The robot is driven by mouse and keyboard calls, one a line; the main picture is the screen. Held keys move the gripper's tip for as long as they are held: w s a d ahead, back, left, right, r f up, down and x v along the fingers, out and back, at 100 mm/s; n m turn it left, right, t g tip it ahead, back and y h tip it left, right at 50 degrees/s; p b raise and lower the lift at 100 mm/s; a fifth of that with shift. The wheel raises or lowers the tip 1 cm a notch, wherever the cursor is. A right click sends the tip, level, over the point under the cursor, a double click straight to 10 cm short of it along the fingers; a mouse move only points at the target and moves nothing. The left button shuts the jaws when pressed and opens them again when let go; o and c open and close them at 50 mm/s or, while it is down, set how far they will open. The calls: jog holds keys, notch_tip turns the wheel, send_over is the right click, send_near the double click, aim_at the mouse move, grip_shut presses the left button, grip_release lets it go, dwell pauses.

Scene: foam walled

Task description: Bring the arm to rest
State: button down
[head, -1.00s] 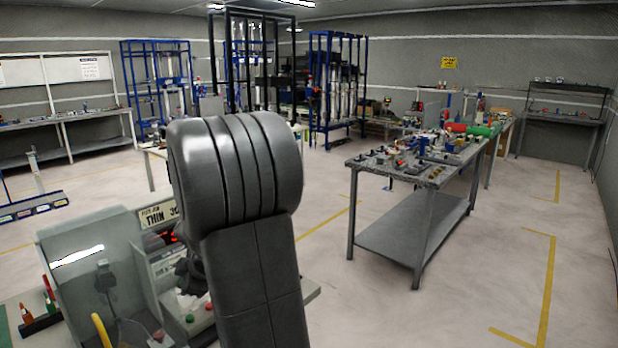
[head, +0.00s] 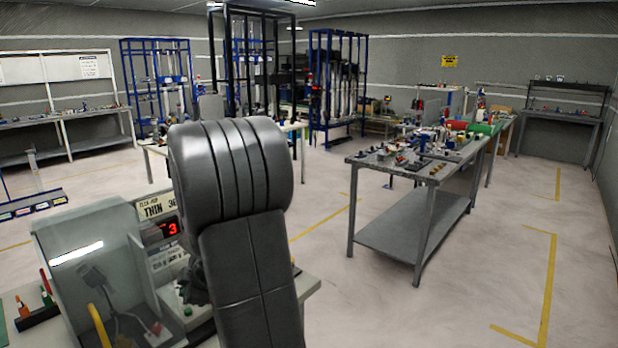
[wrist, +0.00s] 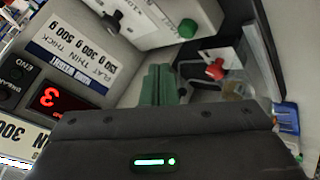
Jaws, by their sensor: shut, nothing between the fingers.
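My gripper (wrist: 158,86) shows in the wrist view with its green fingers shut together and nothing between them. It is above a bench-top machine with a red digital display (wrist: 48,97), a label plate (wrist: 75,50) and a green button (wrist: 188,28). A red knob (wrist: 215,70) lies beyond the fingers to the right. In the head view my arm stands raised in front of the machine (head: 85,255), and the gripper itself is hidden behind the arm.
A grey workbench (head: 410,170) with small parts stands to the right. Blue-framed racks (head: 337,85) stand at the back, and another bench (head: 60,120) is along the left wall. The floor (head: 400,310) at the front right is clear.

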jog(key=b, duration=0.4)
jog(key=shift+s+r, duration=0.1)
jog(key=shift+r, duration=0.05)
jog(key=shift+r+p, duration=0.4)
jog(key=shift+p, duration=0.25)
jog(key=shift+f+p, duration=0.1)
jog(key=shift+p, duration=1.2)
jog(key=shift+f+p, duration=0.1)
jog(key=shift+p, duration=1.1)
